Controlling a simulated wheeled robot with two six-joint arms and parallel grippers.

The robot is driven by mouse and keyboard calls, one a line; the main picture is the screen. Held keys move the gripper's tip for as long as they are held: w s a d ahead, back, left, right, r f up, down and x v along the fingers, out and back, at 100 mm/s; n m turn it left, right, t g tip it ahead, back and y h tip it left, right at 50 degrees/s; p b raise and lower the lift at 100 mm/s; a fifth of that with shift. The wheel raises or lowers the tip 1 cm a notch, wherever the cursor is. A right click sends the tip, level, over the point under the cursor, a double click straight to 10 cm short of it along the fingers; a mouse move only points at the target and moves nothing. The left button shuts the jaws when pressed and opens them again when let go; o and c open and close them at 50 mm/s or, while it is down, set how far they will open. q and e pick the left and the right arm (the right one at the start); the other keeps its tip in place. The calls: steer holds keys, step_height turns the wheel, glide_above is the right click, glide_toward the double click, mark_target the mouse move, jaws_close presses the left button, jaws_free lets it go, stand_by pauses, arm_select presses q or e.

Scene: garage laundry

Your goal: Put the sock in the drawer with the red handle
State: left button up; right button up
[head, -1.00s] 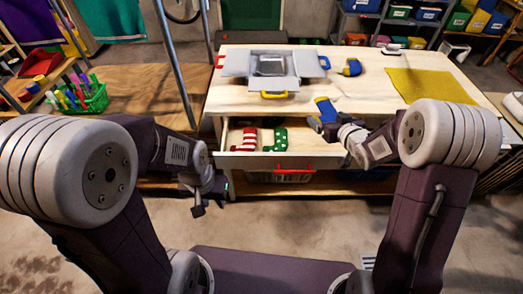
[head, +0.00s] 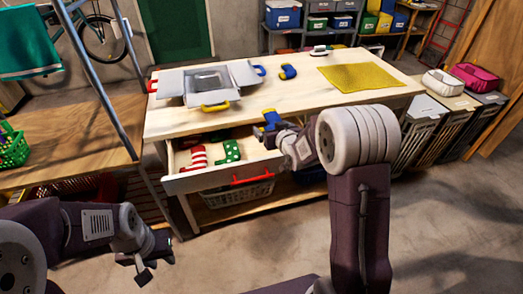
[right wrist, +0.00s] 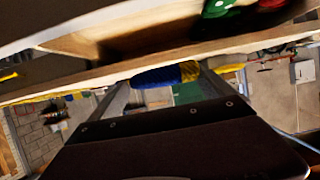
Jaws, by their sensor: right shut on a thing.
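The blue sock with a yellow part (head: 271,120) is in my right gripper (head: 277,128), held at the right end of the open drawer (head: 210,180), near its upper edge. In the right wrist view the sock (right wrist: 158,76) lies between the two fingers, with a drawer edge in front. The drawer has a red handle (head: 253,180) and holds a red-and-white striped sock (head: 198,157) and a green dotted sock (head: 229,151). My left gripper (head: 139,270) hangs low at the lower left, away from the drawer; its opening is unclear.
A basket (head: 237,198) sits under the drawer. Bins (head: 425,125) stand to the right. Floor in front is open.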

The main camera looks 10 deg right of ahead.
steer(key=a+f, duration=0.1)
steer(key=w+a, duration=0.1)
steer(key=a, duration=0.1)
steer(key=shift+w+a+f, duration=0.1)
steer(key=shift+w+f, duration=0.05)
steer(key=shift+f, duration=0.25)
step_height(320, 180, down, 4)
steer(key=b, duration=0.3)
steer(key=shift+f+b, duration=0.15)
steer(key=shift+b, duration=0.2)
steer(key=shift+f+b, duration=0.45)
steer(key=shift+f, duration=0.05)
arm_select(q)
step_height(320, 180, down, 5)
steer(key=shift+f, duration=0.15)
